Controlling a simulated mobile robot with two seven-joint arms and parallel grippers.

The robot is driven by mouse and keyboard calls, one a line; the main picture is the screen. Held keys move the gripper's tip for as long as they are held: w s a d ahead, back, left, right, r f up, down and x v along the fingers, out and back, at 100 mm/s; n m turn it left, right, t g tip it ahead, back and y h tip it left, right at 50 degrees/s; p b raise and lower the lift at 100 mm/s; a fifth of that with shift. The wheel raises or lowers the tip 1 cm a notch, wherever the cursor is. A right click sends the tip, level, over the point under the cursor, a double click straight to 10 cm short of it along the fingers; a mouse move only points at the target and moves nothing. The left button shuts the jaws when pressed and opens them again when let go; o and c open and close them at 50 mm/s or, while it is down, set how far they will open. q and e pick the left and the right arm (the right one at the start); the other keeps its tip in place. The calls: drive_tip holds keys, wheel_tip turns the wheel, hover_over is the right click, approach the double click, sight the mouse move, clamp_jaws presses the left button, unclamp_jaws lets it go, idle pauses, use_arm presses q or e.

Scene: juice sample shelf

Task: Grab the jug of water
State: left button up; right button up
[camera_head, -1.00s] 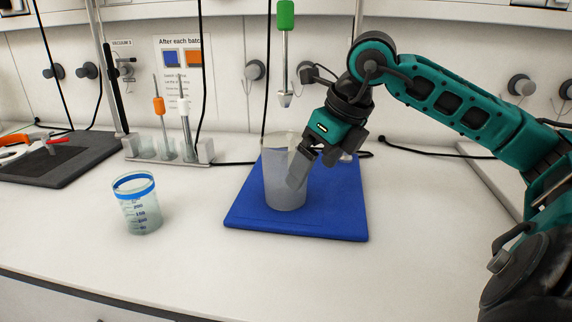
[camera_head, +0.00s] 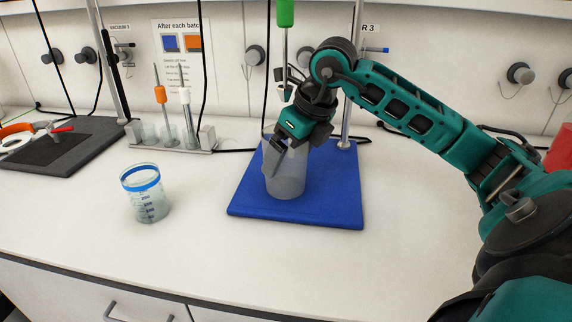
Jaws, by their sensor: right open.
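A translucent grey jug (camera_head: 286,183) stands upright on a blue mat (camera_head: 338,205) in the middle of the bench. My right gripper (camera_head: 278,152) is open at the upper part of the jug, pointing down and left. One finger overlaps the jug's left upper side in the picture; I cannot tell whether it touches. The gripper hides part of the jug's rim. A clear beaker (camera_head: 147,201) with a blue band and measuring marks stands upright on the white bench to the left of the mat. My left gripper is not in view.
A green-handled tool (camera_head: 285,14) hangs above the jug. A rack (camera_head: 170,141) with an orange and a white stirrer stands at the back left. A dark mat (camera_head: 60,150) with tools lies far left. The bench front is clear.

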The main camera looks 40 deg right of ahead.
drive_tip(key=shift+c, duration=0.2)
drive_tip(key=c, duration=0.9)
drive_tip(key=shift+r, duration=0.1)
drive_tip(key=shift+c, duration=0.6)
drive_tip(key=shift+r, duration=0.2)
